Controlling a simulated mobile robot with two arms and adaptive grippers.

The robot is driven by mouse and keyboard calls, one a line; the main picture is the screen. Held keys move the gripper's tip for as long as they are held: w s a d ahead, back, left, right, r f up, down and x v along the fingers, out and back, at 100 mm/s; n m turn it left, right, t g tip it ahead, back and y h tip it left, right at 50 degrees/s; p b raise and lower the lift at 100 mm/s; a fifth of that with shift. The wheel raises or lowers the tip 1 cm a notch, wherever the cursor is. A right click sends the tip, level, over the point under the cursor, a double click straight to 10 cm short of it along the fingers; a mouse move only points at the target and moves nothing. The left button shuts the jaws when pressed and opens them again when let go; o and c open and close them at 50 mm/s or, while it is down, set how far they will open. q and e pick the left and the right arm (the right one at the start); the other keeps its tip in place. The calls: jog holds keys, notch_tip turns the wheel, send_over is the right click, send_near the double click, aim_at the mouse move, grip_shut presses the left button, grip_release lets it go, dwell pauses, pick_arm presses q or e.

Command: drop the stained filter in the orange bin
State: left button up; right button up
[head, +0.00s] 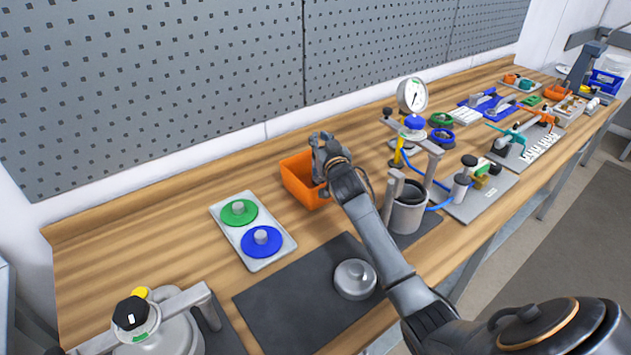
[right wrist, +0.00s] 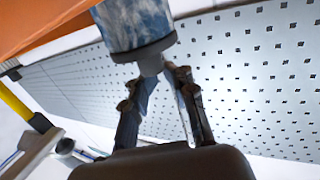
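The orange bin (head: 297,185) stands on the wooden bench near the back wall, left of the pump rig. My right gripper (head: 322,165) is over the right side of the bin. In the right wrist view, its fingertips (right wrist: 160,75) are closed around the short stem of a mottled blue-grey cylinder, the stained filter (right wrist: 137,25). The filter hangs past the fingertips, with the orange bin wall (right wrist: 45,18) beside it at the upper left. The filter cannot be made out in the head view. My left gripper is not in view.
An open grey canister (head: 408,212) stands right of my right arm. A round metal lid (head: 355,279) lies on a dark mat (head: 290,305). A white tray (head: 228,222) holds green and blue discs. A gauge (head: 412,96) rises behind. Bare wood lies left of the tray.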

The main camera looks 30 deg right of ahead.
jog(key=shift+o, duration=1.4)
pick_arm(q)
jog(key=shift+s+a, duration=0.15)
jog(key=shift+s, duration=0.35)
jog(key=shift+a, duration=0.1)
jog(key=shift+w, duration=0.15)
pick_arm(e)
jog(key=v, duration=1.2)
